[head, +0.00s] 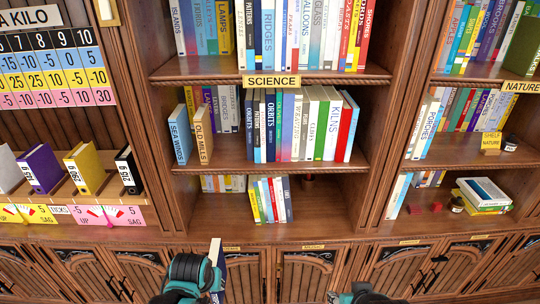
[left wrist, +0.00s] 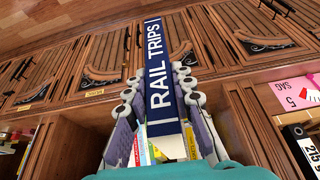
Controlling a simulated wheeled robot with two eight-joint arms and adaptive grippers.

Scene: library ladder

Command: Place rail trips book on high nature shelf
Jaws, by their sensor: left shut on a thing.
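The rail trips book is dark blue with white spine lettering; its spine (left wrist: 158,65) faces the left wrist view. My left gripper (left wrist: 160,88) is shut on it, with fingers on both sides. In the head view the left gripper (head: 214,268) is low in front of the cabinet doors, and the book's upper end (head: 215,250) shows above it. The NATURE label (head: 520,86) is on a shelf edge at the right, with books above and below it. My right gripper (head: 360,294) shows only partly at the bottom edge; its fingers are hidden.
The SCIENCE bookcase (head: 271,85) stands in the middle. A wooden divider (head: 395,120) separates it from the nature bays. A small "shelf nature" block (head: 491,141) and a lying book stack (head: 484,194) sit on lower right shelves. Weighted binders (head: 85,169) stand at the left.

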